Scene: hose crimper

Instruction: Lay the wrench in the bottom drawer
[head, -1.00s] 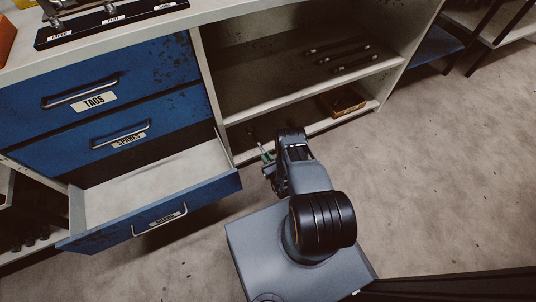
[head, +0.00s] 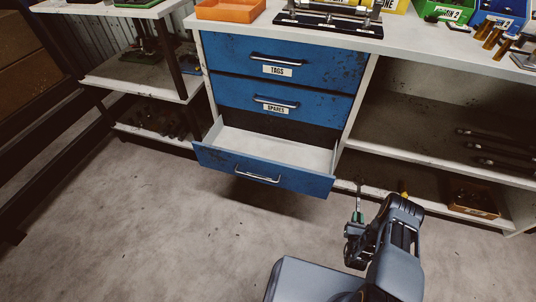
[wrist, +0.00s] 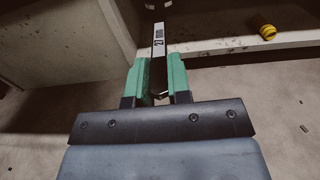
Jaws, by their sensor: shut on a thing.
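The wrench (wrist: 159,45) is a dark metal bar with a pale size label. My gripper (wrist: 160,88) is shut on it, with a green pad on each side, and the wrench points away from me. In the head view my gripper (head: 357,217) is right of the bottom drawer and outside it, with the wrench (head: 360,190) sticking up from the green fingertips. The bottom drawer (head: 262,175) is blue, pulled open, and its visible pale inside is empty.
The shut TAGS drawer (head: 283,62) and SPARES drawer (head: 279,103) are above. Right of the drawers are open shelves with several dark tools (head: 497,148) and a brown box (head: 473,203). A yellow-black item (wrist: 266,30) lies on the low shelf. The floor before the drawer is clear.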

